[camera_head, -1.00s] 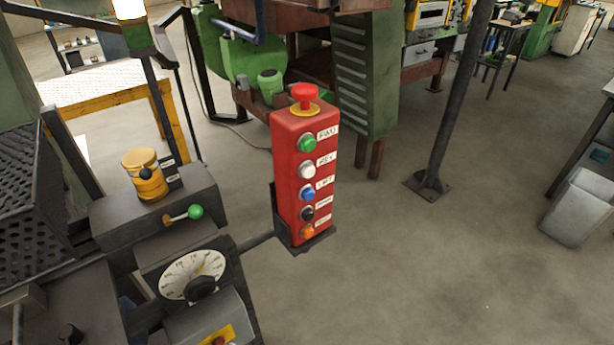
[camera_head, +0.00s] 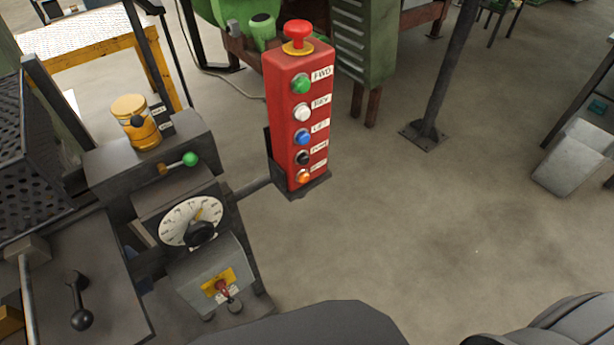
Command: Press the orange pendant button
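The red pendant box (camera_head: 283,130) stands upright in a dark holder at the picture's upper middle. Its front has a column of buttons: green (camera_head: 300,84), white (camera_head: 302,112), blue (camera_head: 302,136), black (camera_head: 303,158) and, lowest, the orange button (camera_head: 303,177). A red mushroom-head knob (camera_head: 298,31) sits on a yellow ring on top. Nothing touches the orange button. Dark rounded shapes at the bottom edge look like parts of my own body. Neither gripper is in view.
Left of the pendant is a machine console with a dial (camera_head: 190,221), a green-knobbed lever (camera_head: 190,159), a yellow rotary switch (camera_head: 136,122) and a red toggle (camera_head: 222,286). A dark post (camera_head: 443,75) stands to the right.

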